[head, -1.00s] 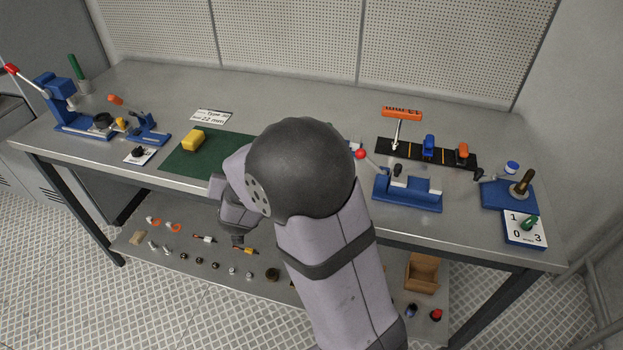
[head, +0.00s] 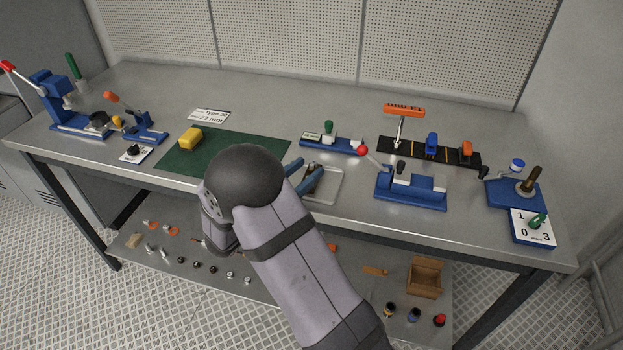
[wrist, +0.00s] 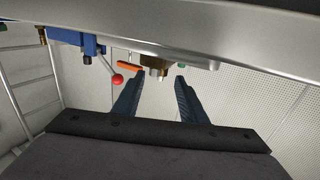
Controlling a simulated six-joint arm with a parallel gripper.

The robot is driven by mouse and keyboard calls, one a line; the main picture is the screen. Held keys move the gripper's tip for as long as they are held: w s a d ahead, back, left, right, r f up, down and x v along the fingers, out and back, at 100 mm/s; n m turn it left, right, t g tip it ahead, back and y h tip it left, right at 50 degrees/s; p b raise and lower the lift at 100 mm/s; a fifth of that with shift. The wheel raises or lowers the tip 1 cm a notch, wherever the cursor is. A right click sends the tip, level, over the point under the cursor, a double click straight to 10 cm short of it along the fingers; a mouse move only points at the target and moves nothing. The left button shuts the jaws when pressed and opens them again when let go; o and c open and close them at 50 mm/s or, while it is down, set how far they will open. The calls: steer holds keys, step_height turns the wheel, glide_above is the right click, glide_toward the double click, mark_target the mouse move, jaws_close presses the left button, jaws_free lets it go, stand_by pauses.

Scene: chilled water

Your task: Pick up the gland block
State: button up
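My gripper (head: 311,167) reaches over the front of the bench at a shallow metal tray (head: 332,190). Its two blue fingers are apart, and the wrist view shows the gap between them (wrist: 158,84) empty. A small brown and metallic block-like piece (wrist: 158,70) shows just beyond the fingertips in the wrist view, roughly in line with the gap. It may be the gland block; I cannot tell for sure. In the head view the fingers and arm partly hide what lies in the tray.
A blue fixture with a red-knobbed lever (head: 410,188) stands right of the tray. A blue fixture with a green knob (head: 332,143) is behind it. A green mat (head: 240,150) with a yellow block (head: 190,138) lies left. Small parts lie on the lower shelf (head: 215,262).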

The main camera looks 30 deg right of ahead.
steer(key=shift+p+x, duration=0.95)
steer(key=shift+x, duration=2.5)
jaws_close()
steer(key=shift+r, duration=0.1)
